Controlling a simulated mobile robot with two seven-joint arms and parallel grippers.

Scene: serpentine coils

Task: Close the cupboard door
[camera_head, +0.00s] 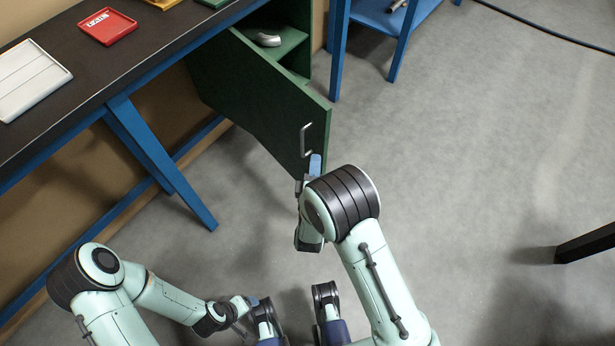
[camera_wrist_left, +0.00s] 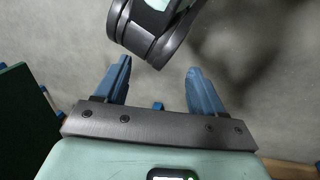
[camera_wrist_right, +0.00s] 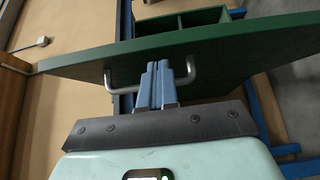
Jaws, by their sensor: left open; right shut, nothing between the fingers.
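The green cupboard door (camera_head: 262,95) stands wide open, swung out from the green cupboard (camera_head: 292,15). Its metal bar handle (camera_head: 304,138) is near the free edge, and also shows in the right wrist view (camera_wrist_right: 191,70). My right gripper (camera_head: 315,163) is at the handle's lower end in the head view. In the right wrist view its shut, empty fingers (camera_wrist_right: 157,68) overlap the handle bar between its two posts; I cannot tell whether they touch it. My left gripper (camera_wrist_left: 158,78) is open and empty, low and away from the door (camera_wrist_left: 25,110).
A grey rounded object (camera_head: 267,40) lies on the cupboard shelf. A dark-topped desk (camera_head: 120,55) with blue legs stands left of the door, carrying trays. A blue table (camera_head: 385,18) stands beyond the cupboard.

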